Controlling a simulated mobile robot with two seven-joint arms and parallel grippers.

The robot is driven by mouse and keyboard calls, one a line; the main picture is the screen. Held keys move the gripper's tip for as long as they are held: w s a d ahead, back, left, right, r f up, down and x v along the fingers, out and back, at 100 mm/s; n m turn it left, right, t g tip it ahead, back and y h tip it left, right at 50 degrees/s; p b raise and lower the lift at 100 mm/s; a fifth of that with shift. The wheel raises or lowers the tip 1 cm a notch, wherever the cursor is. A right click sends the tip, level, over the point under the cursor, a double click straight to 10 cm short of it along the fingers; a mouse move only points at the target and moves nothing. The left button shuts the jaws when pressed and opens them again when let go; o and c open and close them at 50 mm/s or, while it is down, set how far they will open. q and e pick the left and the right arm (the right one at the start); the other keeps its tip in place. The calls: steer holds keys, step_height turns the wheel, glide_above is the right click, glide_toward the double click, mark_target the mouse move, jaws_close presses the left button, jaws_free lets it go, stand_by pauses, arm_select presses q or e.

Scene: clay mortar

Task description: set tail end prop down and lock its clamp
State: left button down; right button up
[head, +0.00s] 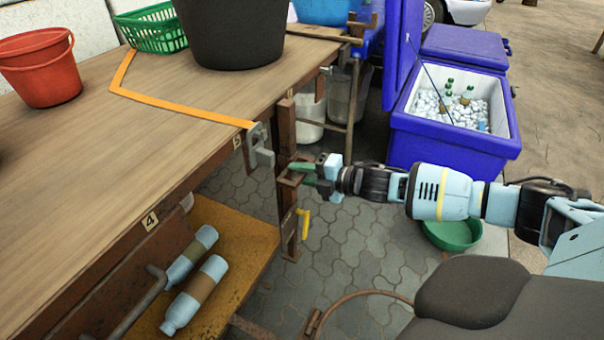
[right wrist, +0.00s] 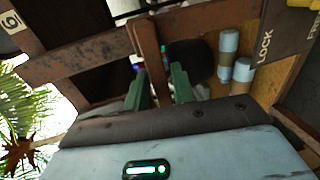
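The tail end prop (head: 287,215) is a rusty brown upright post at the table's end, standing over the paving. My right gripper (head: 301,174) reaches it from the right, its green fingers on either side of a brown bar on the post. In the right wrist view this bar (right wrist: 153,55) runs between the two fingers and appears to fill the gap. A yellow handle (head: 304,224) sits low on the post, below my gripper; it looks like the clamp's lever. A LOCK label (right wrist: 265,46) shows in the right wrist view. My left gripper is out of view.
The wooden table (head: 140,140) carries an orange strip (head: 185,108), a red bucket (head: 42,70) and a green basket (head: 155,30). A grey bracket (head: 259,148) is on its edge. Two bottles (head: 196,292) lie on the yellow shelf below. A blue cooler (head: 450,145) stands behind my right arm.

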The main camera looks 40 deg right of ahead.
jaws_close()
